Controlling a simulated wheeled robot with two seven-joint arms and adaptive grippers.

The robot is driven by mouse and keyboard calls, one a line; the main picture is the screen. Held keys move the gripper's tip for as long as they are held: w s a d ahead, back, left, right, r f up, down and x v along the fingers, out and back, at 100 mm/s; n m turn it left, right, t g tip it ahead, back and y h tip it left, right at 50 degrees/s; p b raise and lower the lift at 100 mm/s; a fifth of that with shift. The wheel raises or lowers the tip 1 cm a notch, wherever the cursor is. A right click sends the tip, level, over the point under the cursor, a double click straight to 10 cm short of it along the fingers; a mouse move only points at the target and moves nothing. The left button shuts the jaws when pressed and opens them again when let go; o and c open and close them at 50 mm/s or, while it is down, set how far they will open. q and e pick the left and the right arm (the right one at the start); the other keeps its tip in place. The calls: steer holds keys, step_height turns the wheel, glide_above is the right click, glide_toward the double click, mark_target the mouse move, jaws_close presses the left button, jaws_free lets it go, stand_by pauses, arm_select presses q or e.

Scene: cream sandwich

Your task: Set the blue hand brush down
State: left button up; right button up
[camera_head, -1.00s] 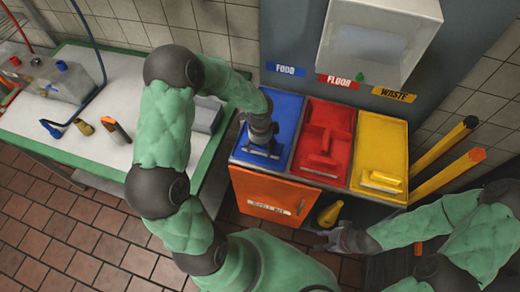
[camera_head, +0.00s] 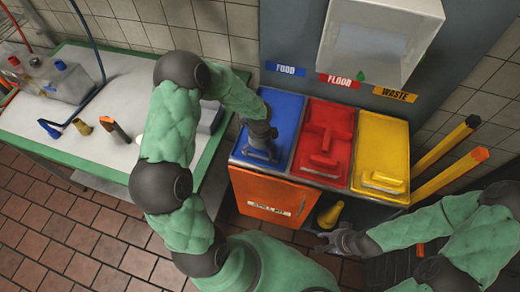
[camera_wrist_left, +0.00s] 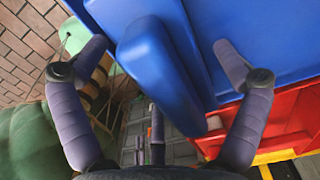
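The blue hand brush (camera_wrist_left: 160,70) shows in the left wrist view as a long rounded blue shape between my left fingers, against the blue FOOD section (camera_head: 284,110). In the head view my left gripper (camera_head: 262,148) is over the front of that section and hides most of the brush. In the left wrist view the fingers of my left gripper (camera_wrist_left: 160,62) are spread wide, with gaps visible on both sides of the brush. My right gripper (camera_head: 332,242) is in front of the cabinet, low and away from the brush; its finger opening is too small to judge.
A red FLOOR section (camera_head: 338,122) with a red brush and a yellow WASTE section (camera_head: 382,140) with a yellow tool adjoin on the right. An orange cabinet door (camera_head: 270,195) is below. A green-edged worktable (camera_head: 100,150) stands at left, and yellow posts (camera_head: 445,170) at right.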

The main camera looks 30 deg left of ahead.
arm_select(q)
steer(key=shift+r, duration=0.1)
steer(key=shift+r, duration=0.3)
step_height(320, 180, up, 12)
steer(key=p, duration=0.2)
steer(key=shift+f+p, duration=0.25)
steer(key=shift+p, duration=0.1)
